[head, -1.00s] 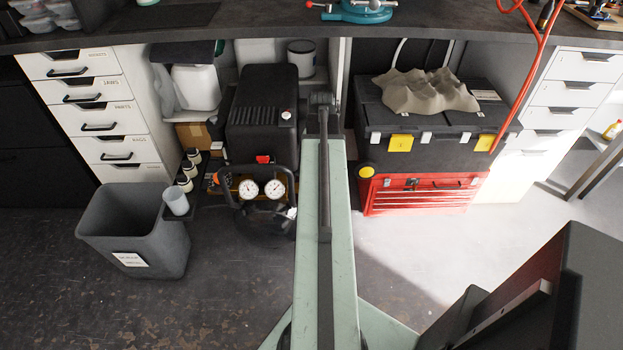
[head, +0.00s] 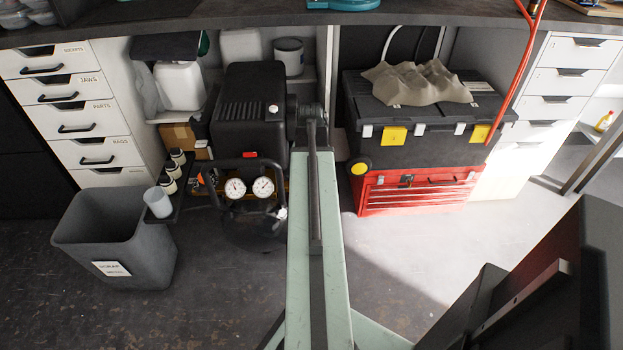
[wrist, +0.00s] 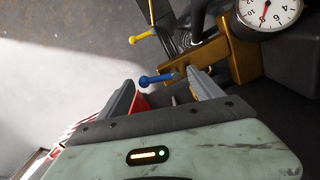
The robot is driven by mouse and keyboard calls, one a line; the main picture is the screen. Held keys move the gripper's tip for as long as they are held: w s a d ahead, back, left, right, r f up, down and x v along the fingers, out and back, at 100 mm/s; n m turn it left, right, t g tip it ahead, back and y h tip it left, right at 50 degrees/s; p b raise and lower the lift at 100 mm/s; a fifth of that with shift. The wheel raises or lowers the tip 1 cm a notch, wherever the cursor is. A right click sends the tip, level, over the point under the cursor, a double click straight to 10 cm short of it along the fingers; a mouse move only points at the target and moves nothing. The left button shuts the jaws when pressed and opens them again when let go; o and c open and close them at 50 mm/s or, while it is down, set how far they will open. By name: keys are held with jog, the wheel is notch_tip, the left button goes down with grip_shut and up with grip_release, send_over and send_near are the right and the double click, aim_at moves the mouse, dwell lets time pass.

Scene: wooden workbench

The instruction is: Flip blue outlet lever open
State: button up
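The blue outlet lever (wrist: 157,79) shows in the wrist view as a short rod with a rounded end. It lies between my gripper's (wrist: 161,80) two grey fingertips. The fingers are apart, and I see no clear grip on the lever. The lever's inner end runs toward a brass block (wrist: 238,58) on the right; part of that join is hidden by the right finger. A yellow lever (wrist: 143,36) sits beyond the blue one. In the head view, the black compressor (head: 252,112) stands under the bench; my gripper and the blue lever cannot be made out there.
Gauges (head: 235,188) sit on the compressor's front, and one shows large in the wrist view (wrist: 268,12). A red toolbox (head: 415,192) stands right of the compressor. A grey bin (head: 115,238) stands left on the floor. The front floor is partly open.

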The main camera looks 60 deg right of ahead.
jog(key=c, duration=1.1)
jog(key=shift+w+d+n, duration=0.15)
jog(key=shift+n, duration=0.7)
jog(key=shift+w+d+n, duration=0.1)
jog(key=shift+d+n, duration=0.05)
jog(key=shift+n, duration=0.7)
jog(key=o, duration=1.3)
jog(key=shift+r, duration=0.15)
notch_tip(320, 180, up, 8)
jog(key=p, duration=0.7)
jog(key=shift+f+p, duration=0.25)
jog(key=shift+p, duration=0.1)
